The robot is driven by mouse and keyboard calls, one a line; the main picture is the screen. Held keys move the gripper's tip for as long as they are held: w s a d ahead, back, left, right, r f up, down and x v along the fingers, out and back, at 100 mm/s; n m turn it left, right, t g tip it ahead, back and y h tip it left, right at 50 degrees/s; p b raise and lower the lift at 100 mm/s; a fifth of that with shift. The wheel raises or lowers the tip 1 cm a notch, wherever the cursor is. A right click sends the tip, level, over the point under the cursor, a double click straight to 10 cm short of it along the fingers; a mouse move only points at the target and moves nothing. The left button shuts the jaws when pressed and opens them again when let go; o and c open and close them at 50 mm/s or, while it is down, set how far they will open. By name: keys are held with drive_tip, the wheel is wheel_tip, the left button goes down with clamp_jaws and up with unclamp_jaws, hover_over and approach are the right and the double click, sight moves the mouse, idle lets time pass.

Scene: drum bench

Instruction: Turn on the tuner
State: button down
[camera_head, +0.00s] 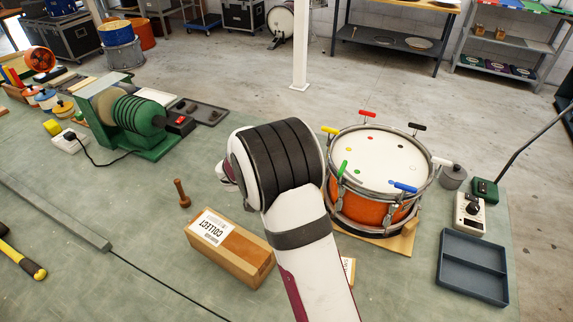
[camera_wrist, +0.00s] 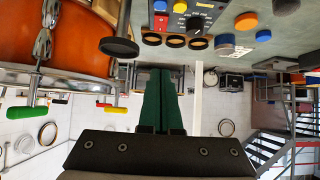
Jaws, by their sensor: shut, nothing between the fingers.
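In the camera_wrist view, which is upside down, a device with a black pointer knob (camera_wrist: 196,22) stands at the top, beyond my gripper. Small red, blue and orange parts sit beside the knob. Its label is too small to read. My gripper (camera_wrist: 162,72) shows two dark green fingers closed together, empty and apart from this device. In the camera_head view my arm hides the fingers and this device. A white box with a dark knob (camera_head: 469,212) stands right of the drum. I cannot tell which of the two is the tuner.
An orange drum (camera_head: 366,208) with coloured handles stands right of my arm; its rim (camera_wrist: 60,83) is close in the camera_wrist view. A wooden box (camera_head: 230,246), a blue tray (camera_head: 472,267), a green box (camera_head: 484,190) and a green machine (camera_head: 125,118) are on the bench.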

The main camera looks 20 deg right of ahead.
drive_tip(key=x, duration=0.9)
drive_tip(key=shift+s, duration=0.1)
drive_tip(key=f, duration=0.2)
drive_tip(key=w+d+f, duration=0.1)
drive_tip(key=shift+f, duration=0.8)
drive_tip(key=shift+f, duration=0.1)
